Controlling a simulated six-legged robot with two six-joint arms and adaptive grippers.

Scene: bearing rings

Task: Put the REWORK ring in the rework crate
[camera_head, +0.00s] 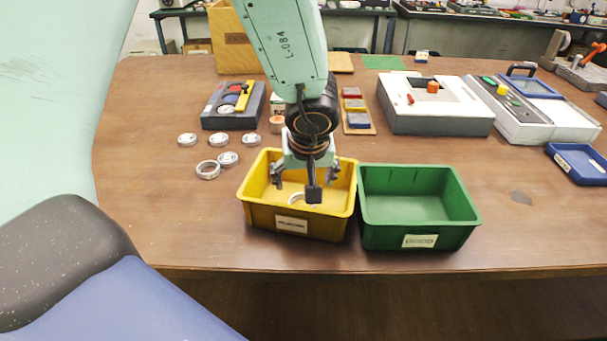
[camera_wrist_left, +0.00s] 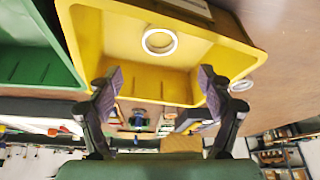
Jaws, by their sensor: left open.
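A pale ring (camera_wrist_left: 146,42) lies on the floor of the yellow crate (camera_head: 262,218). In the head view part of the ring (camera_head: 296,197) shows behind the gripper. My left gripper (camera_head: 306,178) is over the yellow crate, its fingers spread on either side. It is open and empty, and the ring is apart from the fingers in the left wrist view. The green crate (camera_head: 420,212) stands to the right of the yellow one and is empty. Both crates have small front labels that I cannot read surely. My right gripper is not in view.
Several rings, including one (camera_head: 208,170), lie on the table left of the yellow crate. A dark case (camera_head: 212,118) with a yellow tool stands behind them. Grey-white devices (camera_head: 440,118) and a blue tray (camera_head: 578,165) are at the right.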

